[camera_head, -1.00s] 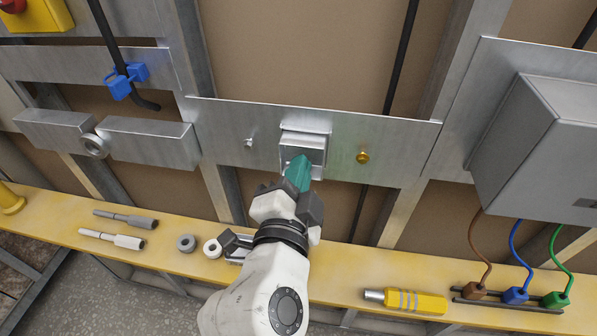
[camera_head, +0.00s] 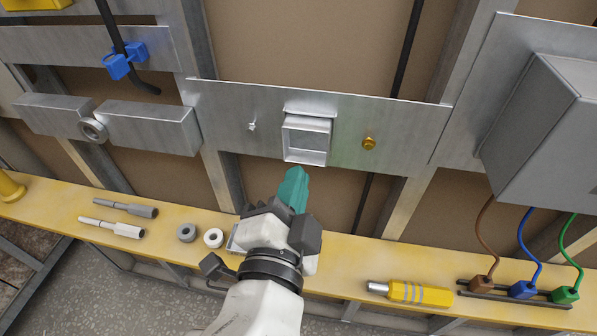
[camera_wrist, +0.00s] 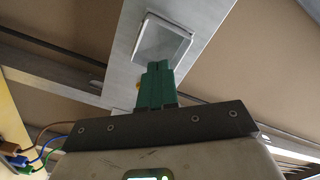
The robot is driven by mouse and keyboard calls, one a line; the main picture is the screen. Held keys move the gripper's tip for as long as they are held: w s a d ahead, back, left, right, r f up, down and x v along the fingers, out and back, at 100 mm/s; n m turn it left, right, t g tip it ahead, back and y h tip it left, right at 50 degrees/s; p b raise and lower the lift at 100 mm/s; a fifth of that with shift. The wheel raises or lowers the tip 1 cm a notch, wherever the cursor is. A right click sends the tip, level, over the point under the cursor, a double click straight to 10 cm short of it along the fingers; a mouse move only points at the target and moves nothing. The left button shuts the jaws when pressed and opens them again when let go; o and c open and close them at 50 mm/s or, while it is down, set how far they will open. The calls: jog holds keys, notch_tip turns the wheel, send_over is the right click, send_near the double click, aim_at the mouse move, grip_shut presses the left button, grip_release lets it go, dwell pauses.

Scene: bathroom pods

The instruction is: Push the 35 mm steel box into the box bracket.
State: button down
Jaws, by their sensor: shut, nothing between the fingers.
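The box bracket (camera_head: 304,158) is a square metal frame on the steel wall plate. A flat grey square face, seemingly the steel box (camera_head: 307,139), fills its opening. It looks set back inside the frame's rim, but its exact depth is hard to tell. In the wrist view the bracket's pale rim (camera_wrist: 190,38) surrounds the same grey face (camera_wrist: 162,42). My gripper (camera_head: 297,174) has teal fingers, shut together and empty. The fingertips are below and in front of the bracket, apart from it. They also show in the wrist view (camera_wrist: 157,66), just under the bracket opening.
A small bolt (camera_head: 252,126) and a brass knob (camera_head: 369,143) stick out of the plate (camera_head: 226,110) on either side of the bracket. A grey cabinet (camera_head: 545,125) juts out at right. The yellow shelf (camera_head: 345,262) below holds rings, pins and a yellow-handled tool (camera_head: 418,294).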

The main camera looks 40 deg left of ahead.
jog(key=b+v, duration=0.1)
jog(key=v, duration=0.7)
jog(key=shift+b, duration=0.35)
jog(key=b, duration=0.3)
send_near(308, 136)
jog(key=x, duration=0.3)
jog(key=shift+w+a+r+p, duration=0.1)
jog(key=shift+w+a+p, duration=0.1)
jog(key=shift+p, duration=0.15)
jog(key=shift+w+a+b, duration=0.3)
jog(key=shift+w+b, duration=0.05)
jog(key=shift+w, duration=0.25)
dwell(0.3)
